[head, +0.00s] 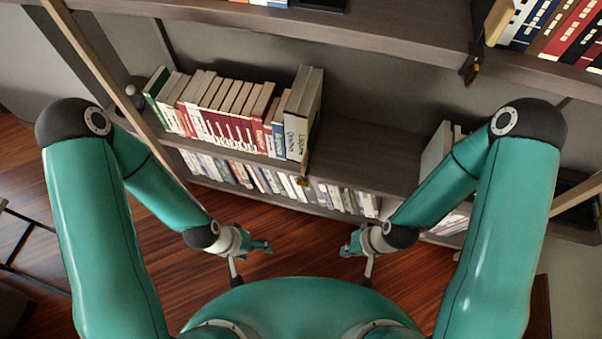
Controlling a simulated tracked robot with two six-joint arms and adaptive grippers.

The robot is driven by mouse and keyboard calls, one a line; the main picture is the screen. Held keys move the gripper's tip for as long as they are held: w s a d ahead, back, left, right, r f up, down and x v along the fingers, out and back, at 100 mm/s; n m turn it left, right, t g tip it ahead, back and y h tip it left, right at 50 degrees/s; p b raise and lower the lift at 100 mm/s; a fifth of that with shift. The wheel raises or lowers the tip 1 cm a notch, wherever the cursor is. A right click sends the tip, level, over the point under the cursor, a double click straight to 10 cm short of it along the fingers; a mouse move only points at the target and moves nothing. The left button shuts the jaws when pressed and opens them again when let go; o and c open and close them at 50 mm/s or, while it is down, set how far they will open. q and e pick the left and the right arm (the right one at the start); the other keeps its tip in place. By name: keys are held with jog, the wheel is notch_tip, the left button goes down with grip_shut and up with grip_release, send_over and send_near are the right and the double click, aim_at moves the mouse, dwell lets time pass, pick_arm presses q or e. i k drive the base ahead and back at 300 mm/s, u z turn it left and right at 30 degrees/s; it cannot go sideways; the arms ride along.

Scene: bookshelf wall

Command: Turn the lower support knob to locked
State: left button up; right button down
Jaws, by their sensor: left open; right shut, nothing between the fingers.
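A small brass-and-dark support fitting (303,172) sits at the front edge of the middle shelf, just right of the row of books. It looks like the lower support knob, but it is too small to read its setting. A similar upper fitting (471,70) hangs at the front edge of the upper shelf. My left gripper (265,246) is open and empty, below and left of the lower fitting and apart from it. My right gripper (345,248) is shut and empty, below and right of the fitting, also apart from it.
The middle shelf (370,160) holds a row of books (225,112) on its left and is bare to the right of them. A lower row of books (260,180) stands beneath. A wooden ladder-like rail (100,70) crosses at the left. The wooden floor (300,250) is clear between my grippers.

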aim_at(302, 183)
jog(key=z, duration=0.7)
jog(key=k, duration=1.35)
jog(key=u, duration=0.75)
jog(key=i, duration=1)
jog(key=z, duration=0.05)
